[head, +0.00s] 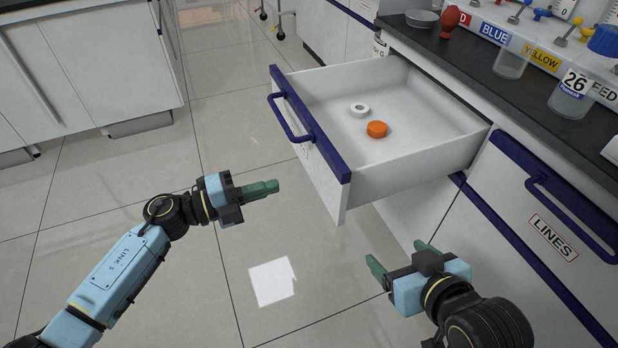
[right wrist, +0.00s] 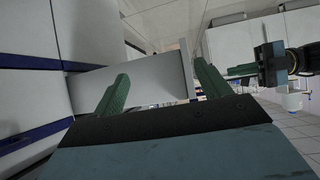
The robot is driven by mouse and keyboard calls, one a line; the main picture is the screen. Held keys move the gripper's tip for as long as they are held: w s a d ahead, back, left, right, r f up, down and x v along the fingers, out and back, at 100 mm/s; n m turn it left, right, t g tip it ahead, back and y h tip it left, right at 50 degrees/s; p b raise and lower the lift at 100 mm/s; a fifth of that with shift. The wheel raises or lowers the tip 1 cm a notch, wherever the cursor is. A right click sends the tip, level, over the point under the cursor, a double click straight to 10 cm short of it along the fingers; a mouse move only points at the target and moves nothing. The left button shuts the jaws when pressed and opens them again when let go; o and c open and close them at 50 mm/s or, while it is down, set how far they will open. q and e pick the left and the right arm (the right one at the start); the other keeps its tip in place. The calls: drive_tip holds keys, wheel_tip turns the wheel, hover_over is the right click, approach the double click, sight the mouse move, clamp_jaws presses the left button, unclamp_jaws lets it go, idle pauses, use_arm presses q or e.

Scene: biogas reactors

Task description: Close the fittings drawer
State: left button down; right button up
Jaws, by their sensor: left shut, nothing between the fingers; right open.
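The fittings drawer (head: 400,178) is pulled out from the counter, with a white body and a blue front edge with a blue handle (head: 290,118). A white ring (head: 359,110) and an orange cap (head: 377,129) lie inside it. My left gripper (head: 277,186) is shut and empty, in front of the drawer front and apart from it. My right gripper (head: 400,252) is open and empty, below and to the right of the drawer. In the right wrist view the drawer's side (right wrist: 140,82) shows beyond the open fingers (right wrist: 160,85). My left gripper (right wrist: 262,66) shows at the right there.
A shut drawer labelled LINES (head: 553,238) with a blue handle is at the right. The dark counter (head: 450,50) above carries a red bulb (head: 449,20), a grey dish (head: 421,18) and bottles (head: 571,95). The tiled floor left of the drawer is clear.

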use_arm(q)
drive_tip(key=b, duration=0.1)
approach(323, 171)
drive_tip(key=d, duration=0.3)
drive_tip(key=w+d+b, duration=0.1)
drive_tip(key=w+d, duration=0.1)
drive_tip(key=d, duration=0.1)
drive_tip(key=shift+b, duration=0.35)
drive_tip(key=shift+d, duration=0.25)
use_arm(e)
drive_tip(key=w+a+r+t+y, duration=0.3)
drive_tip(key=r+t, duration=0.4)
drive_tip(key=r, duration=0.4)
drive_tip(key=shift+w+r+t, duration=0.15)
drive_tip(key=shift+t, duration=0.25)
use_arm(q)
drive_tip(key=shift+w+d, duration=0.1)
drive_tip(key=shift+d, duration=0.05)
